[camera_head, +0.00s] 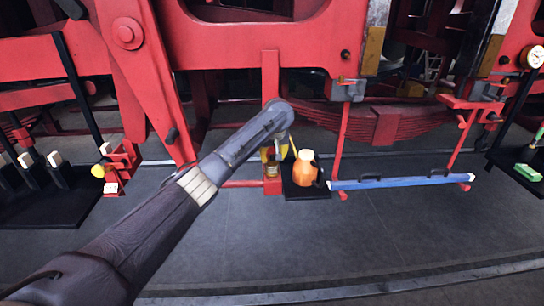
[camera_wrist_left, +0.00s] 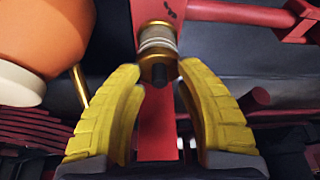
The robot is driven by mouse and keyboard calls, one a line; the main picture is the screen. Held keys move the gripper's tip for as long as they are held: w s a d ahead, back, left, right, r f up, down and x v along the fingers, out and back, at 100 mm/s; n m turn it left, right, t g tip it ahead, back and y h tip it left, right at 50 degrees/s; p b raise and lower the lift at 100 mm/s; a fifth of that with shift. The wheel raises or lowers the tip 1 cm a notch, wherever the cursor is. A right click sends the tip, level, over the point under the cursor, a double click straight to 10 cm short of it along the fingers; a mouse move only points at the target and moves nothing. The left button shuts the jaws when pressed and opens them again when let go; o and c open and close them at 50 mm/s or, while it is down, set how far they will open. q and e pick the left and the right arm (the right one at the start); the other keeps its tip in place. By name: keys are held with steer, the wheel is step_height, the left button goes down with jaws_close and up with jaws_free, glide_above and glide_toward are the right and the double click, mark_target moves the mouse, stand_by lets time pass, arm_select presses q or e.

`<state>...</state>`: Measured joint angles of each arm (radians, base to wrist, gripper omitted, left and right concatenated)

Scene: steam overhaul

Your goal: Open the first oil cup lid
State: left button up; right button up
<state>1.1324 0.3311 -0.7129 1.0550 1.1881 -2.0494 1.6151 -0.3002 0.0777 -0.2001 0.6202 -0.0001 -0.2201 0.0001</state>
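The oil cup (camera_head: 272,168) is a small brass and pale cylinder on a red bracket, partly hidden by my left arm in the head view. In the left wrist view the oil cup (camera_wrist_left: 157,42) shows pale bands, a brass lid (camera_wrist_left: 158,68) and a small dark knob. My left gripper (camera_wrist_left: 159,72) has its yellow fingers spread, one on each side of the lid, with a visible gap around it. In the head view my left gripper (camera_head: 284,150) is right at the cup, mostly hidden behind the wrist. The lid looks closed. My right gripper is in neither view.
An orange jug (camera_head: 305,171) stands on a black tray (camera_head: 306,193) close to the right of the cup. A blue bar (camera_head: 400,181) lies farther right. Red locomotive frame parts (camera_head: 250,45) crowd above and behind. The grey floor in front is clear.

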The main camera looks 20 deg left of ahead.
arm_select(q)
jaws_close()
stand_by(0.3)
steer(key=shift+w+a+r+g+h, duration=0.2)
steer(key=shift+w+r+g+h, duration=0.25)
steer(key=shift+g, duration=0.45)
steer(key=shift+s, duration=0.1)
steer(key=shift+g, duration=0.3)
steer(key=shift+o, duration=0.8)
jaws_free()
steer(key=shift+r, duration=0.1)
step_height(320, 180, up, 12)
steer(key=s+d, duration=0.1)
steer(key=shift+d, duration=0.15)
